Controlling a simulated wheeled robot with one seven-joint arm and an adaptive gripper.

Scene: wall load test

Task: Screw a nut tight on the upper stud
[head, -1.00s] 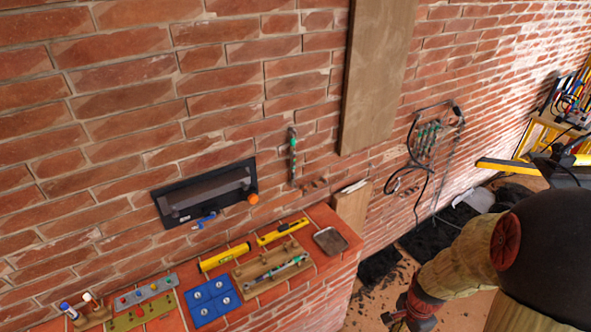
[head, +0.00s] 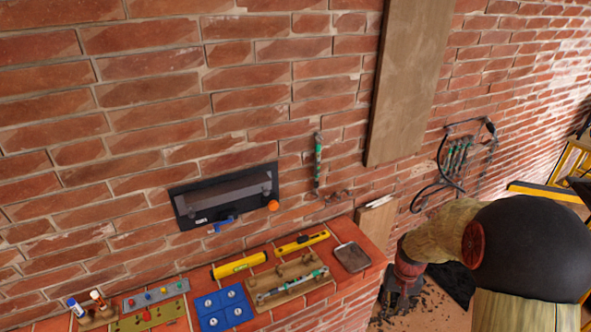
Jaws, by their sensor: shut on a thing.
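My gripper (head: 400,292) is small and dark at the lower right, beyond the right end of the brick ledge. Its fingers are partly hidden by my wrist. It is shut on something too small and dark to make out. It is apart from the wall. A slim green and grey rod (head: 318,160) stands upright against the brick wall; I cannot tell whether it is the upper stud. A blue tray (head: 212,309) on the ledge has several pale round pieces, perhaps nuts or washers. No nut shows clearly on any stud.
A black panel (head: 183,206) with a grey bar is on the wall, an orange knob (head: 273,205) at its right. The ledge (head: 365,236) holds yellow levels (head: 239,265), a wooden rack (head: 262,301) and a dark pad (head: 351,257). A tall board (head: 410,80) and several hanging tools (head: 457,157) are further right.

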